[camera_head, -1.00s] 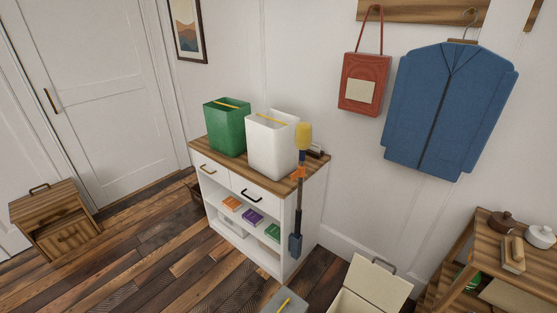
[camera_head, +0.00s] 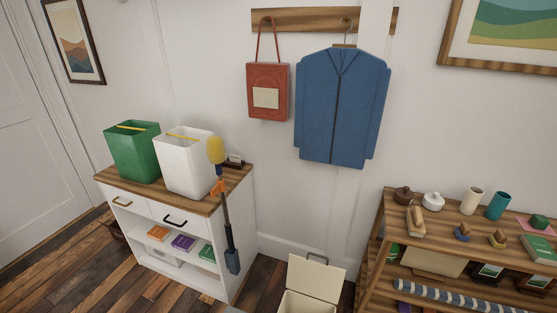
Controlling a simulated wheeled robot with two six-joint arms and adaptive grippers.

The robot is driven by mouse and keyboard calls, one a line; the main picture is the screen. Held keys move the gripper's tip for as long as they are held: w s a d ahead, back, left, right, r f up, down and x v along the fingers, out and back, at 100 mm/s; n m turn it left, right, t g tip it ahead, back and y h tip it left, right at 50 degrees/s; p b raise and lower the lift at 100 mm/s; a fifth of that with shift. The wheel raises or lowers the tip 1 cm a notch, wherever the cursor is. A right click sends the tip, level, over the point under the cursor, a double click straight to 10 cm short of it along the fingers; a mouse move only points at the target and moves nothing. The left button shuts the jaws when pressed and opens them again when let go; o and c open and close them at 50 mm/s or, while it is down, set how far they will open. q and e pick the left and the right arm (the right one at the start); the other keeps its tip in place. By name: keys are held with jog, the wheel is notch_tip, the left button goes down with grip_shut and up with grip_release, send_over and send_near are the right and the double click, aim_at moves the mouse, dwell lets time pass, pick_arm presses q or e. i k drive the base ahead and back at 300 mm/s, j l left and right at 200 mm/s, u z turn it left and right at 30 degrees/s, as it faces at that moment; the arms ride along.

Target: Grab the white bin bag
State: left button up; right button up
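The white bin bag (camera_head: 186,165) stands upright, open at the top, with a yellow strip across its mouth. It is on the wooden top of a white cabinet (camera_head: 236,262). A similar green bin bag (camera_head: 136,155) stands just to its left. A duster-like tool with a yellow head (camera_head: 216,150) and dark handle is in front of the white bag's right side and hides a little of it. Neither of my grippers is in view.
A cream box with a raised lid (camera_head: 314,277) stands on the floor right of the cabinet. A wooden shelf unit (camera_head: 376,235) with several items stands at the right. A red bag (camera_head: 268,92) and a blue jacket (camera_head: 340,107) hang on the wall.

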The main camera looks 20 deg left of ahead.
aim_at(187, 169)
jog(key=i+j+z, duration=0.15)
jog(key=j, duration=0.8)
jog(key=j+z, duration=0.15)
jog(key=j, duration=0.85)
